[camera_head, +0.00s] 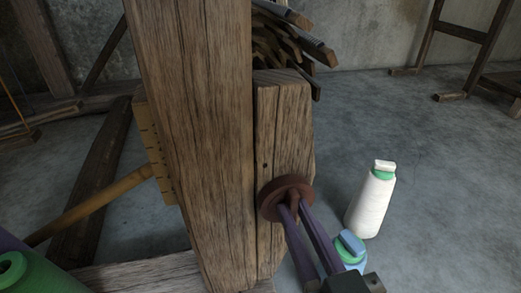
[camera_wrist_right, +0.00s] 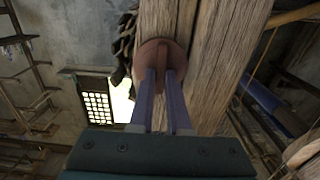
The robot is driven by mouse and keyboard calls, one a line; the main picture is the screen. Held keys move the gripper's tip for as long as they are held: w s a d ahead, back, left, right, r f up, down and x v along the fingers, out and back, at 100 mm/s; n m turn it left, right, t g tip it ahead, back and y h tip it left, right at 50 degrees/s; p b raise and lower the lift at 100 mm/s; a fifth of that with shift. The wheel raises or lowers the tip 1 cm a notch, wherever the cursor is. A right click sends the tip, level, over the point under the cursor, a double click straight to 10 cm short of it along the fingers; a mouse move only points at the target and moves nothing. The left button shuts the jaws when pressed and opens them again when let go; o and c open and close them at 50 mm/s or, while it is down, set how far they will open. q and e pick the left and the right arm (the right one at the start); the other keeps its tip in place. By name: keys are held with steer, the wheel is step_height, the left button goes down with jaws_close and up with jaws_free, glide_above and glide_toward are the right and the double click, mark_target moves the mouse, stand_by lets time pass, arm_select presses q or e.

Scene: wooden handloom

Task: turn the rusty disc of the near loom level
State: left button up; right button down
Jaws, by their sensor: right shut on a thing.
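The rusty disc (camera_head: 272,199) sits on the side of a wooden post of the near loom (camera_head: 205,130). In the right wrist view the disc (camera_wrist_right: 154,45) shows a raised bar across its face, between my fingertips. My right gripper (camera_head: 289,208) reaches in from the lower right with its two purple fingers shut on the disc's raised bar. It also shows in the right wrist view (camera_wrist_right: 163,74). The fingers hide part of the disc. My left gripper is not in view.
A white thread cone (camera_head: 371,203) stands on the floor right of the disc. A blue-and-green cone (camera_head: 350,243) is partly hidden behind my right gripper. A stack of dark wooden pieces (camera_head: 288,42) is behind the post. The grey floor (camera_head: 440,170) at right is mostly clear.

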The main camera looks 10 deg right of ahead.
steer(key=shift+m, duration=0.4)
steer(key=m+p, duration=0.1)
steer(key=m, duration=0.2)
steer(key=shift+d, duration=0.15)
steer(key=m+p, duration=0.1)
steer(key=m, duration=0.3)
steer(key=shift+d+f+m, duration=0.1)
steer(key=shift+m, duration=0.2)
steer(key=m, duration=0.9)
steer(key=shift+d+f+b, duration=0.1)
steer(key=shift+f+b, duration=0.15)
steer(key=shift+b, duration=0.1)
steer(key=shift+m, duration=0.4)
steer(key=c, duration=0.9)
jaws_free()
steer(key=shift+s, duration=0.1)
